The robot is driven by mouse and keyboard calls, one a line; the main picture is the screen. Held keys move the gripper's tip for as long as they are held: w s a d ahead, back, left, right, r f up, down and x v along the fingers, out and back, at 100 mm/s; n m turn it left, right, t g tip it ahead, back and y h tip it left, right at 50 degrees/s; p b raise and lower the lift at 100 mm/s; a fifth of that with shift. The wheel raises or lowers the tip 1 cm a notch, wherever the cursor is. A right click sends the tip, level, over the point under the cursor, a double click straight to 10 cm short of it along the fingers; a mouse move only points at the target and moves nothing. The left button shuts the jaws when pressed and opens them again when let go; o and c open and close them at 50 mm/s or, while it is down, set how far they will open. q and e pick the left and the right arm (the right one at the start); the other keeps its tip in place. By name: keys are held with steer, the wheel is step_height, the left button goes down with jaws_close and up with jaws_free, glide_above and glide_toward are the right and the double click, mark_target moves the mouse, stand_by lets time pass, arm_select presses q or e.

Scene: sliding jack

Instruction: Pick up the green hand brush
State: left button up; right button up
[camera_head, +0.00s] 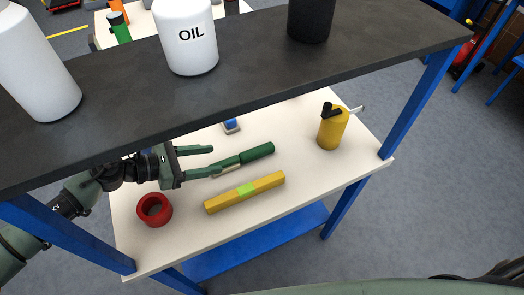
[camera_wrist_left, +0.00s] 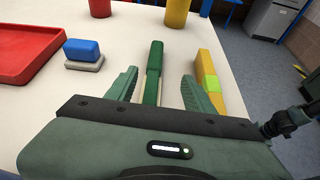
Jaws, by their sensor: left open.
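The green hand brush (camera_head: 257,152) lies on the cream tabletop, its handle pointing away from my left gripper and pale bristles showing low on its near part. My left gripper (camera_head: 212,161) is open, reaching in from the left under the dark shelf, with its fingers at the near end of the brush. In the left wrist view the brush (camera_wrist_left: 154,62) runs lengthwise between the two open fingers (camera_wrist_left: 159,75). I cannot tell whether either finger touches it. My right gripper is not in view.
A yellow bar with a lime middle (camera_head: 217,204) lies close beside the brush.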

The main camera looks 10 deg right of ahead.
mark_target(241, 156)
arm_select(q)
steer(key=x, duration=0.4)
steer(key=shift+w+f, duration=0.15)
steer(key=shift+f, duration=0.2)
steer(key=shift+d+f+p, duration=0.1)
steer(key=shift+d+p, duration=0.15)
steer(key=shift+p, duration=0.05)
steer(key=x, duration=0.3)
steer(key=p+x, duration=0.1)
steer(key=shift+w+f, duration=0.35)
steer(key=shift+w, duration=0.05)
steer(key=shift+w+d+f, duration=0.1)
steer(key=shift+d+f, duration=0.05)
steer(key=shift+d, duration=0.15)
steer(key=shift+c, duration=0.3)
jaws_close()
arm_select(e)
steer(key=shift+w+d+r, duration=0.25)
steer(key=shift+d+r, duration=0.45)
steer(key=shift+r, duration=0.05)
